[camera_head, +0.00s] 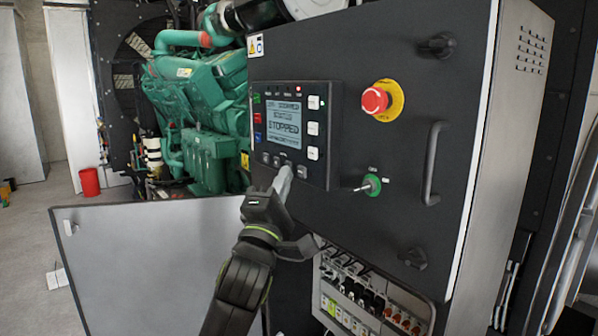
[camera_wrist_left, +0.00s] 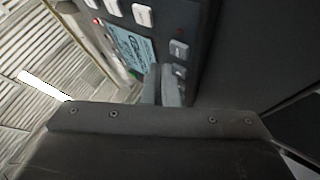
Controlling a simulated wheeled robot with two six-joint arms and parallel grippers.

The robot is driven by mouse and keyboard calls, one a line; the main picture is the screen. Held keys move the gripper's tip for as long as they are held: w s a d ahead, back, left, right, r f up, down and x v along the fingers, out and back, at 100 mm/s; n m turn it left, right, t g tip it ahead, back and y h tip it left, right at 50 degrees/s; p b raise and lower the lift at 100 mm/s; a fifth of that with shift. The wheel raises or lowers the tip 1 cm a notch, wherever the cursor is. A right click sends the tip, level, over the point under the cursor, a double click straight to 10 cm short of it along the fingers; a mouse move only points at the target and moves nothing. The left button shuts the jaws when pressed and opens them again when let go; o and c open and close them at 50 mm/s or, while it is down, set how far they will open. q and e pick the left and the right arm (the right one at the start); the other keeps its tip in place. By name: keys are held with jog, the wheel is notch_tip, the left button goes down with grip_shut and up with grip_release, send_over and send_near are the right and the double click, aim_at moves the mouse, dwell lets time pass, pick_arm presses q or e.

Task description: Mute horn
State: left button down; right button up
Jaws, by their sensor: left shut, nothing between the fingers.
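The genset controller (camera_head: 330,135) is a dark box on the black cabinet door, with a lit screen (camera_head: 286,122) that reads "STOPPED". White buttons (camera_head: 313,128) run down its right side, coloured buttons down its left, and a row of grey buttons (camera_head: 302,171) lies below the screen. A red lamp is lit at its top. No label on the buttons marks the horn legibly. My left gripper (camera_head: 284,172) is shut and empty, its tips at the bottom button row; I cannot tell whether they touch. In the left wrist view the closed fingers (camera_wrist_left: 162,82) point at the controller.
A red emergency stop (camera_head: 376,100) on a yellow ring, a green key switch (camera_head: 372,185) and a door handle (camera_head: 434,163) sit right of the controller. Below is an open bay of breakers (camera_head: 365,295). A grey panel (camera_head: 160,265) stands left; a green engine (camera_head: 205,110) is behind.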

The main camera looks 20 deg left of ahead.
pick_arm(q)
jog(key=s+a+p, duration=0.1)
jog(key=s+a, duration=0.2)
jog(key=s, duration=0.2)
dwell(0.5)
dwell(0.6)
